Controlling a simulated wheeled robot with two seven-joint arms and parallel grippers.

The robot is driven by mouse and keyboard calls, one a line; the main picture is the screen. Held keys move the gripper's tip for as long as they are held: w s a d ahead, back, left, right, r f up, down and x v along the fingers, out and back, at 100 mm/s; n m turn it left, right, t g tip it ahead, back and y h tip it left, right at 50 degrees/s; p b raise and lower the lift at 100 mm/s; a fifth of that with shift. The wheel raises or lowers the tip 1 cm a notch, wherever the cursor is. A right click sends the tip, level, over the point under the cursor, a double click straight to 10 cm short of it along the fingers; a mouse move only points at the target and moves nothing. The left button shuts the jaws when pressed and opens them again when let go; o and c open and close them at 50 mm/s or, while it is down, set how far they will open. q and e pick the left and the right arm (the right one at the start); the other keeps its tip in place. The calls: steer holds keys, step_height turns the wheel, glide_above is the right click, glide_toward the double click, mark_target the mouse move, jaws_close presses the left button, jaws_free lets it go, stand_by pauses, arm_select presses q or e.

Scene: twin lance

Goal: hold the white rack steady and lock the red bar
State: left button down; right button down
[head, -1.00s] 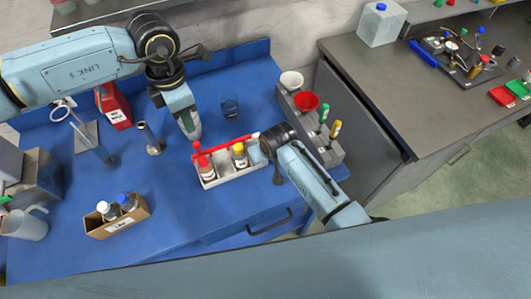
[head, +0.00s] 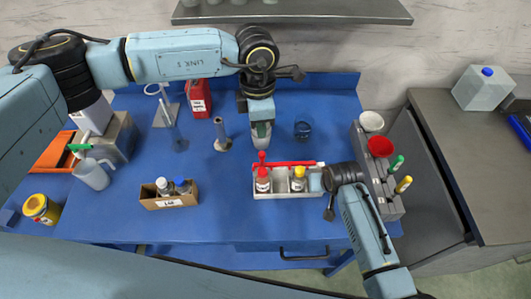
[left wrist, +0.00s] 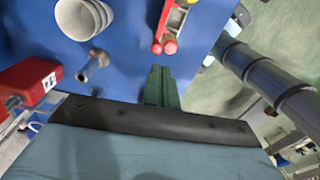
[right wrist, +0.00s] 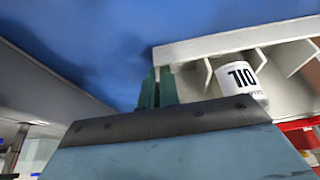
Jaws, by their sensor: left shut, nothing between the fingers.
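The white rack (head: 284,195) stands on the blue table and holds a red-capped bottle (head: 262,182) and a yellow-capped bottle (head: 298,181). The red bar (head: 290,163) lies along the rack's back side; its round red end (left wrist: 170,47) shows in the left wrist view. My left gripper (head: 262,142) points down just behind the bar's left end, shut and empty; its green fingers (left wrist: 161,84) are together, apart from the bar. My right gripper (right wrist: 157,86) is at the rack's right end, its fingers closed on the rack's wall (right wrist: 235,40); the arm hides that end in the head view.
A cardboard box with bottles (head: 169,200) stands left of the rack. A metal cylinder (head: 221,135), a red container (head: 198,98) and a blue glass (head: 302,130) are behind. A grey holder with cups (head: 366,150) stands at right. The table is clear between box and rack.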

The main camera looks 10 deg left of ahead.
arm_select(q)
steer(key=s+a+f+m+t+h, duration=0.1)
steer(key=a+f+m+h, duration=0.1)
steer(key=a+h, duration=0.6)
steer(key=a+m, duration=0.1)
steer(key=a, duration=0.5)
steer(key=shift+a+f, duration=0.2)
steer(key=shift+a, duration=0.2)
steer(key=shift+d, duration=0.1)
steer(key=d+r+x, duration=0.2)
steer(key=x, duration=1)
steer(key=shift+d+f, duration=0.3)
steer(key=shift+f, duration=0.05)
